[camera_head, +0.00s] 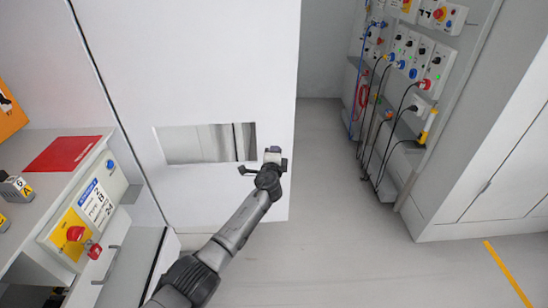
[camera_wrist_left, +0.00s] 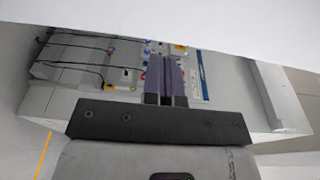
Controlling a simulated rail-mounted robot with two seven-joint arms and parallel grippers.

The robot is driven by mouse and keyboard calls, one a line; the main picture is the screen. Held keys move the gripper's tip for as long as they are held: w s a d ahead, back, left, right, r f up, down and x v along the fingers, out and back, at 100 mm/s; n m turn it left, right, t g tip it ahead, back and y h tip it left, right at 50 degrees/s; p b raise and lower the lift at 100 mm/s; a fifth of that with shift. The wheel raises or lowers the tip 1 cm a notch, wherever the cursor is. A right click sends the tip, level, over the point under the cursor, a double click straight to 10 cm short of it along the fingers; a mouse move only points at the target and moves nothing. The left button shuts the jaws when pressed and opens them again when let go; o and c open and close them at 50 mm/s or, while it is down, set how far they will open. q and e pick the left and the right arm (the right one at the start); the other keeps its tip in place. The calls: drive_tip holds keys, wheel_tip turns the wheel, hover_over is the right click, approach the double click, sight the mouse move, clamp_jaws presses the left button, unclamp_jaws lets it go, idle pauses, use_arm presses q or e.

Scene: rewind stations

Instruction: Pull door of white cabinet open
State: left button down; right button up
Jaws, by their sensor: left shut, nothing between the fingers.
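The white cabinet's door (camera_head: 215,70) looks like the large white panel left of centre in the head view, with a rectangular window opening (camera_head: 190,144) low in it. Its right edge stands near the middle of the picture. My left gripper (camera_head: 273,154) is in front of the door's lower right part, just right of the window. In the left wrist view its two dark fingers (camera_wrist_left: 165,78) are together with nothing between them. I cannot tell whether the fingers touch the door. My right gripper is not in view.
A grey bench (camera_head: 40,210) with a red sheet (camera_head: 66,154) and a control box (camera_head: 88,207) stands at the left. A panel with switches and hanging cables (camera_head: 405,50) and another white cabinet (camera_head: 500,170) stand at the right. The grey floor (camera_head: 330,220) between is clear.

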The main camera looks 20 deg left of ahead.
use_arm(q)
drive_tip(key=d+p+v, duration=0.1)
drive_tip(key=p+v, duration=0.1)
drive_tip(key=v, duration=0.4)
drive_tip(key=s+d+r+n+g+h, duration=0.1)
drive_tip(key=s+d+r+n+g, duration=0.2)
drive_tip(key=s+r+n+g, duration=0.55)
drive_tip(key=s+d+f+n+g+h+p, duration=0.1)
drive_tip(key=s+f+g+h, duration=0.1)
drive_tip(key=s+f, duration=0.95)
drive_tip(key=s+d+f+n+g+h, duration=0.15)
drive_tip(key=s+f, duration=0.25)
drive_tip(key=s, duration=1.5)
drive_tip(key=s+f+n+g+h+p, duration=0.15)
drive_tip(key=s+f, duration=0.55)
drive_tip(key=s, duration=0.8)
wheel_tip(320, 180, up, 38)
drive_tip(key=p, duration=3.7)
drive_tip(key=shift+f, duration=0.2)
